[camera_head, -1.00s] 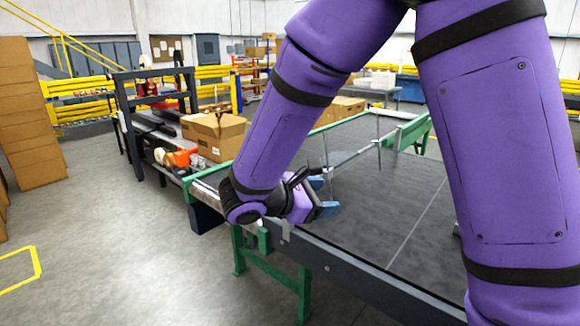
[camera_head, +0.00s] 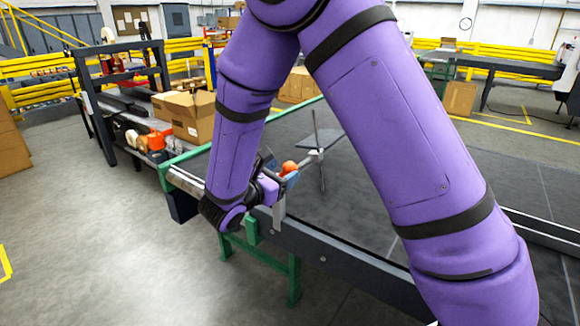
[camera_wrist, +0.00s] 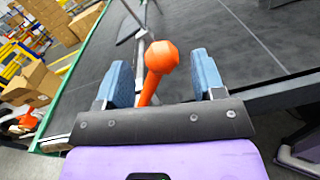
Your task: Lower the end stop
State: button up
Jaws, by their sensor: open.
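The end stop has an orange ball-ended handle (camera_head: 290,166) beside the conveyor's edge. Its grey bar (camera_head: 318,153) lies over the dark belt, with a thin upright rod. In the wrist view the orange handle (camera_wrist: 161,57) stands between the two blue fingers, with the bar (camera_wrist: 140,52) behind it. My gripper (camera_head: 284,180) is open at the near edge of the conveyor. In the wrist view the fingers (camera_wrist: 162,72) are on either side of the handle, with visible gaps.
The conveyor's dark side rail (camera_head: 345,262) and green legs (camera_head: 294,280) are just under my gripper. An open cardboard box (camera_head: 187,117) stands at the left on a lower line with a dark frame (camera_head: 100,105). Grey floor at the front left is clear.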

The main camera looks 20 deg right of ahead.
jog(key=shift+x, duration=1.9)
jog(key=shift+c, duration=0.4)
grip_shut()
